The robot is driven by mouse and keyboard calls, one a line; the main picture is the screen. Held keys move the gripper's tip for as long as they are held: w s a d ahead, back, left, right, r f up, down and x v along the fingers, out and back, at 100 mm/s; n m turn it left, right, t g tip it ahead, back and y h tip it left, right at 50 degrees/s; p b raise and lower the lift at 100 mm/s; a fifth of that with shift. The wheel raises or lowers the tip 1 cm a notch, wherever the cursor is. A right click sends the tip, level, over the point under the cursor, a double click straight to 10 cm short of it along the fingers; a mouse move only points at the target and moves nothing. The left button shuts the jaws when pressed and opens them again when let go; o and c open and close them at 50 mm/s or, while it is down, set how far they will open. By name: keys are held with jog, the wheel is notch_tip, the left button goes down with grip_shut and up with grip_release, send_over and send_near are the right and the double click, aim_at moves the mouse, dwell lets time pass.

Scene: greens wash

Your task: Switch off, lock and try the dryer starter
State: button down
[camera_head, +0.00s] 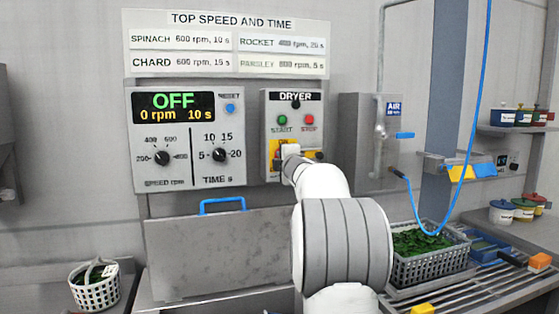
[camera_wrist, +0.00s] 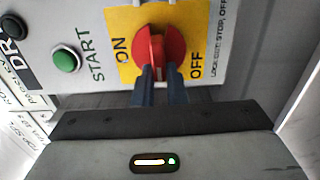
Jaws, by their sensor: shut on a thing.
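The dryer starter (camera_head: 292,108) is a grey box on the wall, with a green START button (camera_head: 282,119) and a red STOP button (camera_head: 309,119). Its red rotary switch (camera_wrist: 160,45) sits on a yellow plate (camera_wrist: 120,20) marked ON and OFF in the wrist view. My gripper (camera_wrist: 163,88) is shut on the switch's grip bar, one finger on each side. The bar stands across the line between ON and OFF; I cannot tell which mark it indicates. In the head view my gripper (camera_head: 289,151) hides most of the switch.
The control panel (camera_head: 188,179) reads OFF, 0 rpm, 10 s. Below is a closed steel lid (camera_head: 215,250) with a blue handle (camera_head: 222,201). A basket of greens (camera_head: 432,268) is right of my arm; a small white basket (camera_head: 97,294) is at left. A blue hose (camera_head: 478,90) hangs right.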

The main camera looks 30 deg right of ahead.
jog(key=c, duration=1.6)
grip_release()
jog(key=shift+w+a, duration=0.1)
jog(key=shift+o, duration=0.6)
jog(key=b+v, duration=0.1)
jog(key=v, duration=0.6)
jog(key=shift+s, duration=0.4)
jog(key=shift+a, duration=0.1)
